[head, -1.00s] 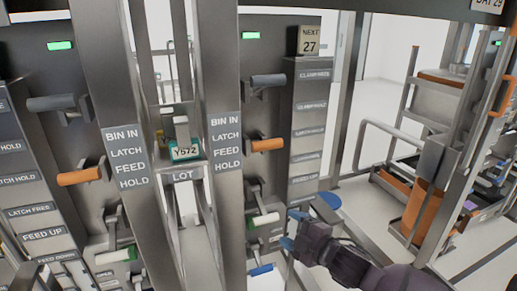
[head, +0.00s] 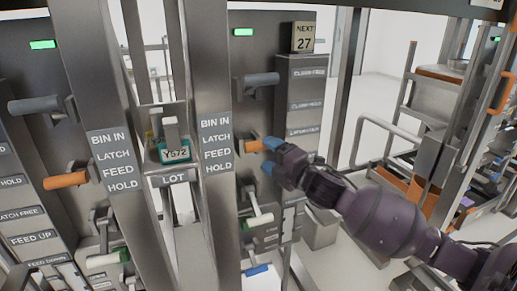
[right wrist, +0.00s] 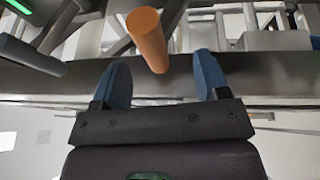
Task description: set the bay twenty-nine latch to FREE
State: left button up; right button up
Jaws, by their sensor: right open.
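An orange-handled lever (head: 253,145) sticks out from the right-hand panel, level with the middle of the post label (head: 216,146) reading BIN IN, LATCH, FEED, HOLD. My right gripper (head: 269,155) is open at the lever's outer end, with its blue fingertips close to the handle. In the right wrist view the orange handle (right wrist: 147,38) points between the two open fingers (right wrist: 162,62), nearer the left one, with nothing gripped. Small plates (head: 302,131) beside the lever read LATCH HOLD and similar; lower ones are hidden by my arm. My left gripper is out of view.
A grey lever (head: 256,79) is above and a white-and-green lever (head: 258,220) below. A similar panel with another orange lever (head: 66,180) stands left. A NEXT 27 sign (head: 303,38) tops the plate column. A rack (head: 436,98) stands at right.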

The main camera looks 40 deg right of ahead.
aim_at(259, 146)
jog(key=w, duration=0.3)
jog(key=shift+w+a+r, duration=0.1)
jog(key=shift+a, duration=0.15)
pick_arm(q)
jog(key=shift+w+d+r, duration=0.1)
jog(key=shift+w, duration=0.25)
pick_arm(e)
jog(key=shift+w+a+r, duration=0.1)
jog(key=shift+w, duration=0.5)
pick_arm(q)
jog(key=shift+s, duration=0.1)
